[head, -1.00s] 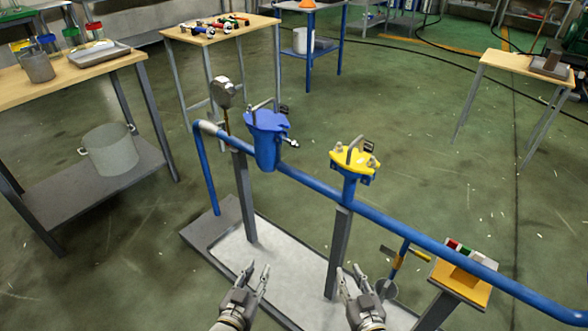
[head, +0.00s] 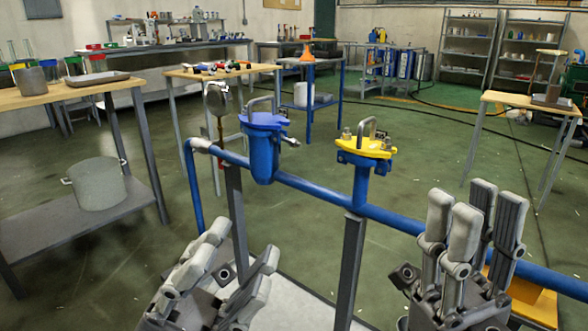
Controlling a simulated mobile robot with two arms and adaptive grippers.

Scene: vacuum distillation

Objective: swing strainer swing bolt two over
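A blue strainer (head: 263,150) with a blue lid and grey handle stands on the blue pipe. A silver swing bolt (head: 290,141) sticks out sideways at its right. To its right, a second strainer has a yellow lid (head: 366,148) with a handle and small metal bolt ends (head: 347,133) standing at its edges. I cannot tell which bolt is number two. My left gripper (head: 236,246) is open and empty, low in front of the blue strainer. My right gripper (head: 474,208) is open and empty, right of the yellow lid and in front of the pipe. Neither touches a strainer.
The blue pipe (head: 315,190) runs across on grey posts (head: 351,265). A gauge (head: 216,100) stands left of the blue strainer. A table with a pot (head: 97,184) on its shelf is at left. An orange-yellow block (head: 528,297) is partly hidden behind my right gripper.

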